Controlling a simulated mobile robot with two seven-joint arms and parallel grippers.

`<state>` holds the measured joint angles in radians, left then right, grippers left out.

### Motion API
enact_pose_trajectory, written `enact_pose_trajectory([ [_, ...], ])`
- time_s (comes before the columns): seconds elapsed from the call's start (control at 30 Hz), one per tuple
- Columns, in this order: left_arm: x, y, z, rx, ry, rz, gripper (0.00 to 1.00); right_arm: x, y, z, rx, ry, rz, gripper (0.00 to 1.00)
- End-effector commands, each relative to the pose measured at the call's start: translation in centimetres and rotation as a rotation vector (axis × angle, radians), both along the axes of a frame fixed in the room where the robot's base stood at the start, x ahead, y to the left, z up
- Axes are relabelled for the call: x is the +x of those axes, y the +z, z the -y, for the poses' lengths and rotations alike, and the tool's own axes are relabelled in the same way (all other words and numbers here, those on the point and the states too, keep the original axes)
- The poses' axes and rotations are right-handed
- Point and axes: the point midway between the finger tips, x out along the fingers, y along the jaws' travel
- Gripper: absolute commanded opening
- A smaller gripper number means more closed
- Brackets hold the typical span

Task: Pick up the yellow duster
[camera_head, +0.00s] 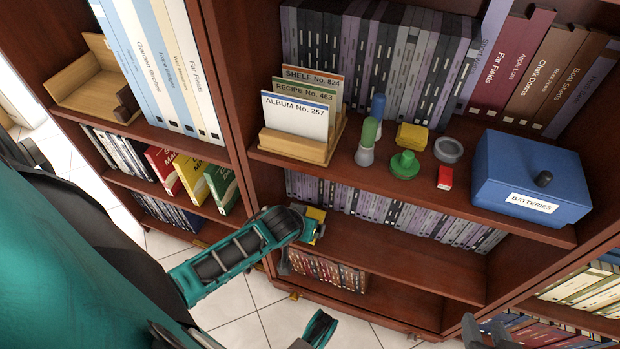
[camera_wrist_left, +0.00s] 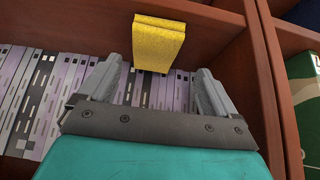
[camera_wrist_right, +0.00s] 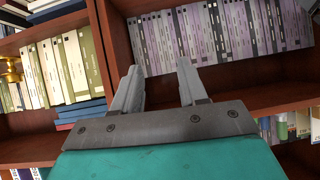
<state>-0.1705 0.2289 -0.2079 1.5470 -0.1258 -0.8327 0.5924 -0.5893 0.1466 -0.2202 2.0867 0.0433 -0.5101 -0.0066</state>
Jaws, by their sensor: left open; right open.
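A yellow duster-like block (camera_head: 316,214) shows on the lower shelf at the left end, partly covered by my left wrist. In the left wrist view the rough yellow block (camera_wrist_left: 158,42) lies just beyond my left gripper (camera_wrist_left: 159,68), centred between the open fingers. I cannot tell if it is fully between them. In the head view my left gripper (camera_head: 304,229) is mostly hidden. A second yellow block (camera_head: 411,136) lies on the shelf above. My right gripper (camera_head: 486,330) is open and empty at the bottom right; its fingers point at shelved books in the right wrist view (camera_wrist_right: 158,82).
The upper shelf holds a card holder (camera_head: 293,147), a green stamp-like knob (camera_head: 404,165), a red box (camera_head: 445,177), a grey ring (camera_head: 448,149) and a blue batteries box (camera_head: 530,178). An upright divider (camera_wrist_left: 268,90) stands close beside my left gripper. The lower shelf's front is bare.

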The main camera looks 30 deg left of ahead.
Motion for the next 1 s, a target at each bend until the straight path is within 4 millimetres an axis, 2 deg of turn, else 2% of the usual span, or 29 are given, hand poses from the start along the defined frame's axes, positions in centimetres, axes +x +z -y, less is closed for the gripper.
enact_pose_trajectory([
  [0.33,2.8,-3.8,0.1,0.0,0.0,0.0,0.92,0.2,-1.7,-0.8,0.017,0.01,-0.001,0.43],
  [0.67,3.1,-4.1,0.0,-0.001,-0.001,0.0,0.92,0.6,-0.9,-1.2,0.022,0.018,0.01,0.43],
  [1.0,3.1,-4.1,0.0,-0.001,-0.001,0.0,0.6,0.7,-0.9,-1.1,0.022,0.017,0.012,0.43],
])
